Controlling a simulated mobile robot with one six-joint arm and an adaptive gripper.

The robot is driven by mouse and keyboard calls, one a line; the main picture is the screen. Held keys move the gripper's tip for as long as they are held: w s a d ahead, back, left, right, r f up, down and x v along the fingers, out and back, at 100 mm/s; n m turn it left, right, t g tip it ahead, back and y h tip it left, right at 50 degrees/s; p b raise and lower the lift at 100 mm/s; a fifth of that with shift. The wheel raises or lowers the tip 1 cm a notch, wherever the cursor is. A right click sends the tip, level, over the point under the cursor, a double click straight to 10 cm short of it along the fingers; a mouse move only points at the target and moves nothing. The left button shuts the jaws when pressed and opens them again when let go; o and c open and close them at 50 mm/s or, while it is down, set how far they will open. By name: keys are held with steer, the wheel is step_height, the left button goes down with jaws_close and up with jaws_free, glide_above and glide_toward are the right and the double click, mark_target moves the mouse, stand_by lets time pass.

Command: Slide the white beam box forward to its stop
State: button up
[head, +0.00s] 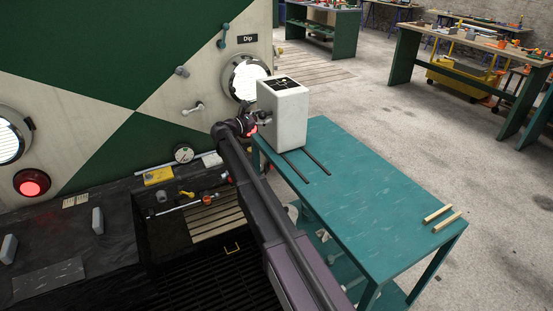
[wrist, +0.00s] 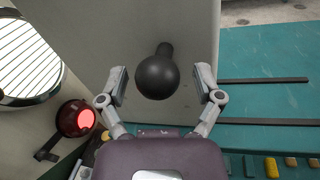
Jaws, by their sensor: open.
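The white beam box (head: 288,118) stands upright at the far end of the teal table, over two dark rails (head: 316,161) that run out from under it. A black ball knob (wrist: 158,77) on a short stem sticks out of the box's side (wrist: 90,30). My gripper (wrist: 161,80) is open, with one finger on each side of the knob and visible gaps between. In the head view my gripper (head: 262,118) is beside the box's left face, and the knob is hard to make out there.
A round lit headlamp (head: 245,78) below a "Dip" sign (head: 247,39) is close behind the box. A red lamp (wrist: 77,118) is left of my gripper. Two wooden strips (head: 441,218) lie on the near end of the teal table (head: 375,200); its middle is clear.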

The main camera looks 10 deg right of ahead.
steer(key=s+d, duration=0.2)
steer(key=s, duration=0.5)
steer(key=s+d, duration=0.3)
steer(key=s, duration=0.5)
steer(key=w+v, duration=0.1)
steer(key=v, duration=1.3)
steer(key=s+d+f+m+g+y, duration=0.4)
steer(key=s+d+f+m, duration=0.3)
steer(key=d, duration=0.3)
steer(key=shift+s+f+m+g+y+p, duration=0.3)
steer(key=shift+s+f+g+y+p, duration=0.1)
steer(key=shift+s+f, duration=0.3)
steer(key=shift+w, duration=0.1)
steer(key=w+a+r+n+t+h+b, duration=0.1)
steer(key=w+a+r+n+t+h, duration=0.3)
steer(key=w+a+r+n, duration=0.3)
steer(key=w+a+r, duration=0.1)
steer(key=a, duration=0.2)
steer(key=shift+w+a+r+n+t+h, duration=0.25)
steer(key=shift+w+n+t+h, duration=0.05)
steer(key=shift+t+h, duration=0.1)
steer(key=shift+d, duration=0.1)
